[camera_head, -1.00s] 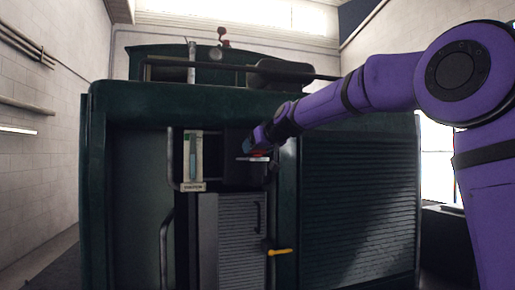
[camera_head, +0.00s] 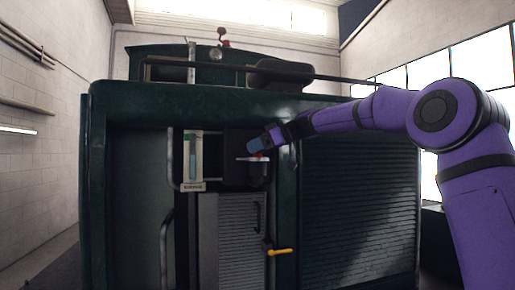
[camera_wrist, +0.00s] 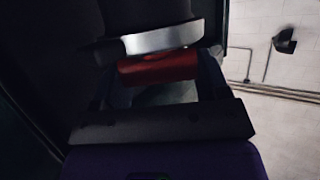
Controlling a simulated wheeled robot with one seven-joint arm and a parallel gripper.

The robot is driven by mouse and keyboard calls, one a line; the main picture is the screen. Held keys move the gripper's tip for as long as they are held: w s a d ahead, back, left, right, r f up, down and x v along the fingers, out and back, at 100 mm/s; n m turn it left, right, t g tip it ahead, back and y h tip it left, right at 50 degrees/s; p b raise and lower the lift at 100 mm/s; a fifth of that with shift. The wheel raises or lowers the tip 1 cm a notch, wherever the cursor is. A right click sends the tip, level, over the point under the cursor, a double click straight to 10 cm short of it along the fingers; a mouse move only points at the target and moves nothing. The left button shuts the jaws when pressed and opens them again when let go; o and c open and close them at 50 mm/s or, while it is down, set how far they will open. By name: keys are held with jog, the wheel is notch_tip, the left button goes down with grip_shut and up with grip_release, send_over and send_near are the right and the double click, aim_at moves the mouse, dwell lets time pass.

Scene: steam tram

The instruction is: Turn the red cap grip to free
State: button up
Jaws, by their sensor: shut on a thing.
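The red cap grip (camera_wrist: 158,68) shows in the wrist view, below a pale metal plate (camera_wrist: 165,38). It lies between the two fingers of my gripper (camera_wrist: 155,85), which is shut on it. In the head view my gripper (camera_head: 268,143) is at the right side of the dark opening in the green tram front. There the red grip shows only as a small patch beside the pale plate (camera_head: 252,159). Any marking for free is too small or hidden to read.
A gauge with a blue-green tube (camera_head: 192,160) stands left of the grip. A yellow-handled lever (camera_head: 281,251) and a grey slatted door (camera_head: 242,240) are below. The green tram body (camera_head: 360,210) with louvres is close on the right. A rail runs above.

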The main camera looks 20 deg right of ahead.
jog(key=n+g, duration=0.2)
jog(key=n+g+y, duration=0.1)
jog(key=n+g, duration=0.1)
jog(key=g, duration=0.1)
jog(key=shift+f+n+y, duration=0.15)
jog(key=shift+n+y, duration=0.15)
jog(key=shift+g, duration=0.3)
jog(key=o, duration=0.9)
jog(key=shift+o, duration=0.2)
